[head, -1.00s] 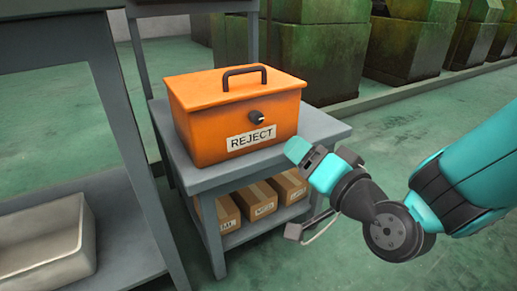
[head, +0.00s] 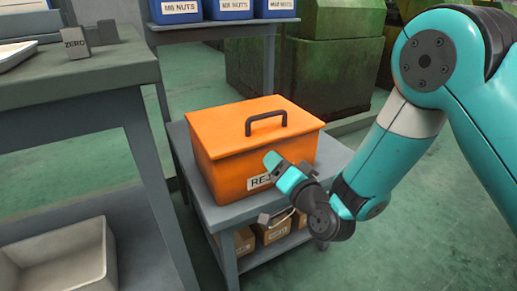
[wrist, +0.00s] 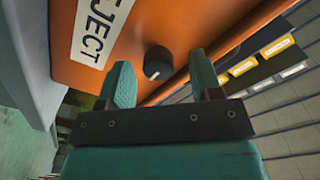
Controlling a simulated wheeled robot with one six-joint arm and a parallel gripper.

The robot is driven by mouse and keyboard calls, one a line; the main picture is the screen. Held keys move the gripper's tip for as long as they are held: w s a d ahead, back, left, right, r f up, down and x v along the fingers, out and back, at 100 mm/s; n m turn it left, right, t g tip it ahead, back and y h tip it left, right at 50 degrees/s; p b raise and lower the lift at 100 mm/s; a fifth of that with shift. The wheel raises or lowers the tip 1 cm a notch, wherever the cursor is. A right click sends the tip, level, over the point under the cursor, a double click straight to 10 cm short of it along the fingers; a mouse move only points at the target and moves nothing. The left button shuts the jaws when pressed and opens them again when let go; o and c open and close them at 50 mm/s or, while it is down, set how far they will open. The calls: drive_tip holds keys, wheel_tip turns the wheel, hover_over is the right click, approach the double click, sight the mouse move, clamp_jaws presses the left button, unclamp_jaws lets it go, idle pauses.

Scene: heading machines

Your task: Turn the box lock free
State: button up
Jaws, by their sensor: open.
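The orange box (head: 225,150) marked REJECT, with a dark handle on its lid, stands shut on a small grey table. In the wrist view its orange front (wrist: 190,25) is seen close up, turned on its side. The box lock, a round black knob (wrist: 158,63), sticks out from that front. My gripper (wrist: 161,66) is open, its two teal fingers on either side of the knob in the picture, with gaps; I cannot tell whether the tips reach around it. In the head view my gripper (head: 271,161) is at the box's front, hiding the knob and part of the label.
The grey table (head: 230,216) has several cardboard boxes (head: 272,230) on its lower shelf. A grey workbench (head: 100,85) with a ZERO block (head: 75,43) stands at left, a pale tray (head: 60,262) below it. Blue bins (head: 228,9) stand behind. Floor at right is clear.

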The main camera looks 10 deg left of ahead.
drive_tip(key=shift+w+a, duration=0.15)
drive_tip(key=shift+w, duration=0.4)
drive_tip(key=c, duration=0.9)
drive_tip(key=shift+n, duration=0.4)
drive_tip(key=shift+f+n+y+p, duration=0.15)
drive_tip(key=shift+n+y+p, duration=0.05)
drive_tip(key=shift+n, duration=4.15)
drive_tip(key=shift+f+n+y+p, duration=0.1)
drive_tip(key=shift+n+y+p, duration=0.1)
drive_tip(key=shift+n, duration=4.15)
